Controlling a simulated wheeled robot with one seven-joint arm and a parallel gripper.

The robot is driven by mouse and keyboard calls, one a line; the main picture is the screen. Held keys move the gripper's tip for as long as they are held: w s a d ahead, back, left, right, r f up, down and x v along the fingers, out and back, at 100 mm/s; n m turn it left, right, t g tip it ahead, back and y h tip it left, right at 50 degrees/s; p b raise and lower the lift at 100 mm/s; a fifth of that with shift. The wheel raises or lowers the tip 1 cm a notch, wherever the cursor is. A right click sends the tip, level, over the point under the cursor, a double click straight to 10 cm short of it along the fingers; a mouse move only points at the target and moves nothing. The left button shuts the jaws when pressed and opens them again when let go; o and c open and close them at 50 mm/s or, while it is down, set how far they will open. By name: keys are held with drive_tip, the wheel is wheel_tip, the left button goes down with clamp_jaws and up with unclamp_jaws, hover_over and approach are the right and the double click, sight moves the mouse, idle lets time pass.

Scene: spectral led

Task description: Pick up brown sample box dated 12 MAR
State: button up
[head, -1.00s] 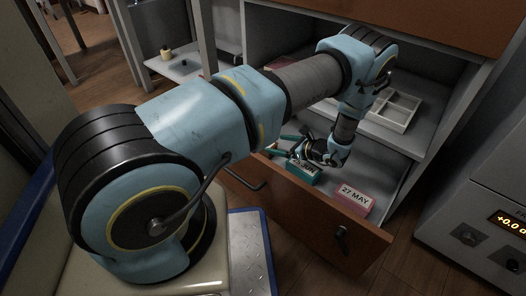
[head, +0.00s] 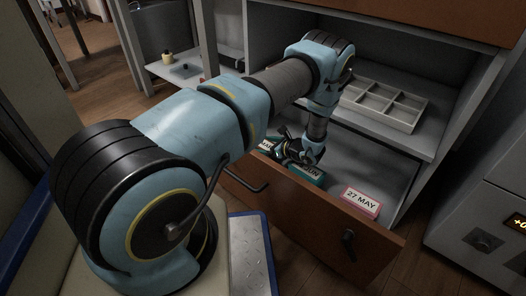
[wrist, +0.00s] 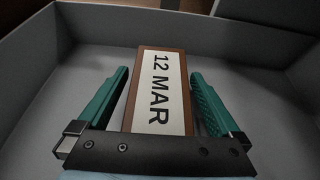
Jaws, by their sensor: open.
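The brown sample box (wrist: 158,92) labelled 12 MAR lies in the drawer, seen in the wrist view. Its white label faces up at my camera. My gripper (wrist: 161,88) is open, with one green finger on each side of the box and a gap showing on both sides near the fingertips. In the head view my gripper (head: 283,147) is low inside the open drawer (head: 305,212), at its left part. The brown box is not clearly seen there. My arm and gripper cover that spot.
A pink box (head: 360,203) labelled 27 MAY is farther right in the drawer. A divided white tray (head: 384,106) sits on the shelf above. The drawer's right part has bare floor.

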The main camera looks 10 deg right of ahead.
clamp_jaws()
idle(0.8)
